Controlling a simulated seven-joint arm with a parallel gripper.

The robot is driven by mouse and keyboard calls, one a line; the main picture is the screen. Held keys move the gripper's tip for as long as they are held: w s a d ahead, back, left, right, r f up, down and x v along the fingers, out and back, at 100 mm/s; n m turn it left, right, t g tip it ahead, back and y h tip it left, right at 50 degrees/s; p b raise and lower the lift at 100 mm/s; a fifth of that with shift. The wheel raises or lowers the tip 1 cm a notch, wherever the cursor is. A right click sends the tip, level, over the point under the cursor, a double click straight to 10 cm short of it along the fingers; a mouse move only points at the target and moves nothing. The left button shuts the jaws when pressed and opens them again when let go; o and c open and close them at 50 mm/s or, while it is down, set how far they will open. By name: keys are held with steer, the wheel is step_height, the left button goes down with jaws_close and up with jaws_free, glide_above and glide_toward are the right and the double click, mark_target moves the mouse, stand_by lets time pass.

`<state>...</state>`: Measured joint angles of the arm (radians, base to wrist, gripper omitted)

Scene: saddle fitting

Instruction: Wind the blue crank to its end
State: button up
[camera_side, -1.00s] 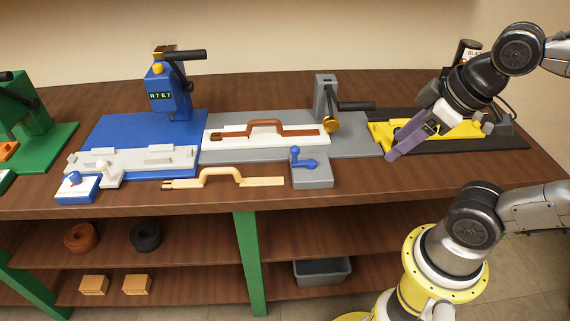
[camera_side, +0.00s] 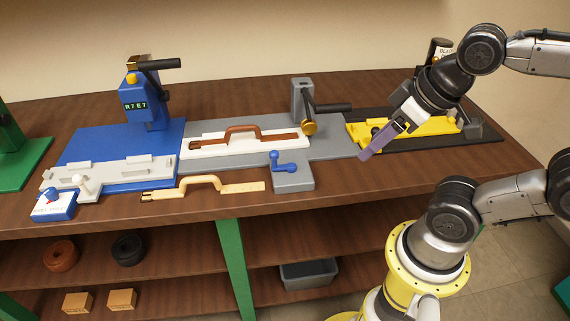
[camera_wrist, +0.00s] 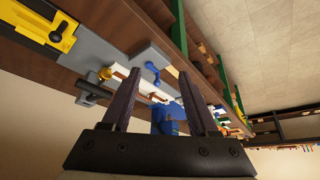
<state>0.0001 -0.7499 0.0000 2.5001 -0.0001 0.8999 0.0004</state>
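The blue crank (camera_side: 285,166) sits on a small grey block (camera_side: 293,182) at the front edge of the grey base. An upright knob shows at its left end. The crank also shows in the wrist view (camera_wrist: 153,72), beyond the fingers. My gripper (camera_side: 378,142) is to the right of the crank, above the left end of the yellow fixture. In the wrist view my gripper (camera_wrist: 158,98) has its two purple fingers spread apart with nothing held between them. It is clear of the crank.
A grey post with a black lever (camera_side: 332,107) stands behind the crank. A brown-handled piece (camera_side: 245,136) lies in the white holder; a cream-handled piece (camera_side: 205,184) lies in front. The yellow fixture (camera_side: 432,126) is at right, a blue press (camera_side: 146,103) at left.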

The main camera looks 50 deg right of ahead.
steer(key=w+r+m+g, duration=0.1)
steer(key=w+r+m, duration=0.35)
steer(key=m, duration=0.65)
steer(key=w+r+m+g, duration=0.1)
steer(key=w+r+m, duration=0.3)
steer(key=m, duration=0.7)
steer(key=m+g, duration=0.3)
steer(key=m, duration=0.4)
glide_above(274, 151)
step_height(274, 151, down, 7)
steer(key=shift+g, duration=0.4)
step_height(274, 151, down, 14)
steer(key=shift+f, duration=0.15)
jaws_close()
